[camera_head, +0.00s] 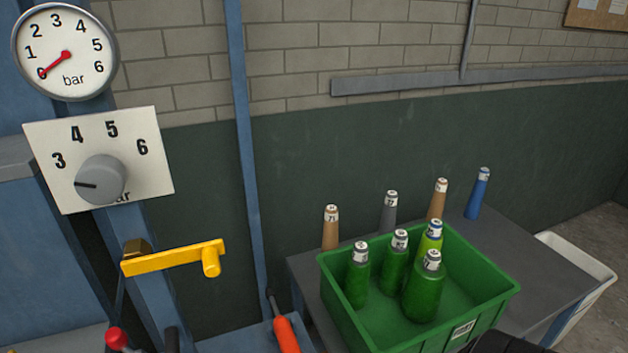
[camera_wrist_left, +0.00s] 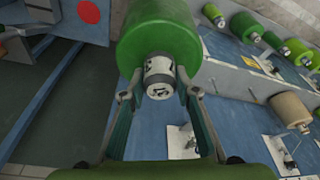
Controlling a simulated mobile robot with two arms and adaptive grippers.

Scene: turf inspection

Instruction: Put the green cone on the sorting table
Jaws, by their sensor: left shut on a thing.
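In the left wrist view my left gripper (camera_wrist_left: 160,94) is shut on the narrow, white-labelled end of a green cone (camera_wrist_left: 158,35). The cone's wide body extends beyond the fingertips. This gripper and its cone do not show in the head view. There, a grey table (camera_head: 577,272), likely the sorting table, stands at the lower right. It bears a green crate (camera_head: 484,301) with several green cones, one of them yellower. Two tan cones, a grey cone (camera_head: 388,213) and a blue cone (camera_head: 477,196) stand upright behind the crate.
A blue frame at the left of the head view carries a gauge (camera_head: 85,48), a grey knob (camera_head: 101,179) and a yellow lever (camera_head: 180,257). A white bin (camera_head: 580,252) stands right of the table. In the wrist view, several green cones and a tan cone (camera_wrist_left: 291,110) sit along blue panels.

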